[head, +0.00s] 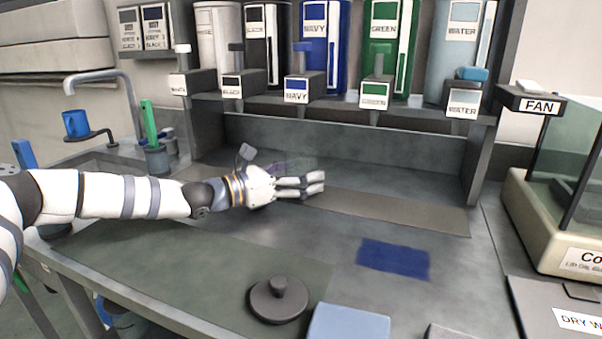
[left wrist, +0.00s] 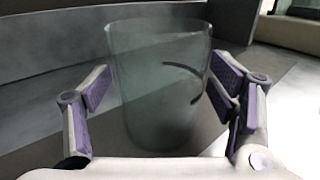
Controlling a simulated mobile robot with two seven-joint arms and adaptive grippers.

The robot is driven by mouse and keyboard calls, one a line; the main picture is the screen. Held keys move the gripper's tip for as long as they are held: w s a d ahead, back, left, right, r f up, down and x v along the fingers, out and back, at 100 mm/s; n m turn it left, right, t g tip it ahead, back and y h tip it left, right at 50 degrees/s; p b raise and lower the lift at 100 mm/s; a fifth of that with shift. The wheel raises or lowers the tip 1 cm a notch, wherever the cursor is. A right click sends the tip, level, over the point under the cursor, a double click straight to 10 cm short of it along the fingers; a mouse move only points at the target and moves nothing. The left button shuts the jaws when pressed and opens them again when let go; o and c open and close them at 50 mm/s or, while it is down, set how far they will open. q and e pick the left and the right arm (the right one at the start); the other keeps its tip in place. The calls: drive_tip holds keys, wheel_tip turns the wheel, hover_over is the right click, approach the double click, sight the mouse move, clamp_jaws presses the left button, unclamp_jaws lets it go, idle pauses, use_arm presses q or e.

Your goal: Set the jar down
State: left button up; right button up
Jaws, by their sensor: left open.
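The jar (left wrist: 158,95) is a clear, greenish glass vessel. In the left wrist view it stands upright between my left fingers, with its base low in the picture. In the head view the jar (head: 299,163) is only a faint, see-through shape behind my left gripper (head: 318,183). My left gripper is open, with its purple-padded fingers on either side of the jar. The pads look apart from the glass. The jar appears to rest on the counter, but its base is partly hidden in the head view. My right gripper is not in view.
Labelled dispensers, such as the navy one (head: 321,45), line a shelf above the back of the counter. A dark round lid (head: 279,300), a blue cloth-like patch (head: 394,258) and a pale blue block (head: 348,323) lie in front. A green-handled tool (head: 149,124) stands left.

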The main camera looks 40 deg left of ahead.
use_arm(q)
drive_tip(key=shift+r, duration=0.1)
drive_tip(key=shift+s+r, duration=0.1)
drive_tip(key=shift+r, duration=0.2)
drive_tip(key=p+v, duration=0.3)
drive_tip(key=v, duration=0.8)
drive_tip(key=shift+r, duration=0.1)
drive_tip(key=shift+s+a+f, duration=0.2)
drive_tip(key=shift+s, duration=0.15)
drive_tip(key=shift+f, duration=0.15)
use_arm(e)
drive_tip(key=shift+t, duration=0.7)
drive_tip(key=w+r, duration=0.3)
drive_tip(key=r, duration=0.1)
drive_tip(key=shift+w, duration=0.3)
